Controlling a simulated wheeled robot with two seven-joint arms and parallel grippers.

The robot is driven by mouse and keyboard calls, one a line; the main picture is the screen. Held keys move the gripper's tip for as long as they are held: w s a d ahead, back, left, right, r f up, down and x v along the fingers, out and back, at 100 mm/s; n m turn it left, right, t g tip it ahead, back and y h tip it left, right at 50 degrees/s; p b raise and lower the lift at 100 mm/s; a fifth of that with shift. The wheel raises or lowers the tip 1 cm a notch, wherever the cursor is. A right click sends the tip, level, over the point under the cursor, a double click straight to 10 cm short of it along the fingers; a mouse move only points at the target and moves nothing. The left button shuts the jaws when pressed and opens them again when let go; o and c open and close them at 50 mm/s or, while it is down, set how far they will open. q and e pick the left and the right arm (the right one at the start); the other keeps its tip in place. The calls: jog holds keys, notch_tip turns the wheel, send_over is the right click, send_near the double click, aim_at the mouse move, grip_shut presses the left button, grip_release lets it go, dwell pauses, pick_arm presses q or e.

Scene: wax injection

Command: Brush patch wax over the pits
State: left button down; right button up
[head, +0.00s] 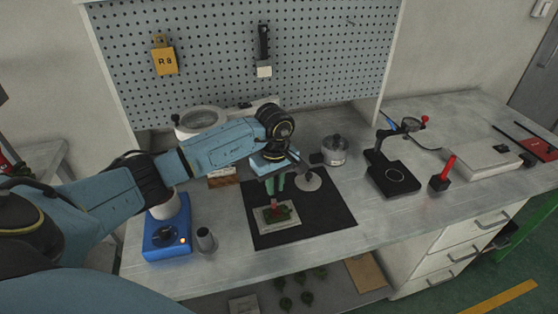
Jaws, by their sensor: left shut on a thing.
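My left gripper (275,185) hangs over the black mat (325,222) on the bench, pointing down. It is shut on a thin tool, probably the brush, mostly hidden by the fingers. A red part (277,208) shows just below the fingertips. Under it a dark green piece (287,217), probably the wax pattern, lies on a pale plate (291,224) on the mat. I cannot tell whether the red part touches the green piece. Pits are too small to make out. A blue unit (160,240) with an orange light, perhaps the wax heater, stands left of the mat. My right gripper is out of view.
A small grey cup (206,241) stands between the blue unit and mat. A round pale disc (308,181) and a metal pot (334,154) are near the mat's back. A black gauge stand (394,178) and red-handled block (440,182) stand right. The mat's right front is clear.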

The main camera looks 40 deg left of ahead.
pick_arm(q)
notch_tip(320, 180, up, 4)
jog(key=shift+f+p, duration=0.2)
jog(key=shift+p, duration=0.75)
jog(key=shift+r+p, duration=1.45)
jog(key=shift+r, duration=0.8)
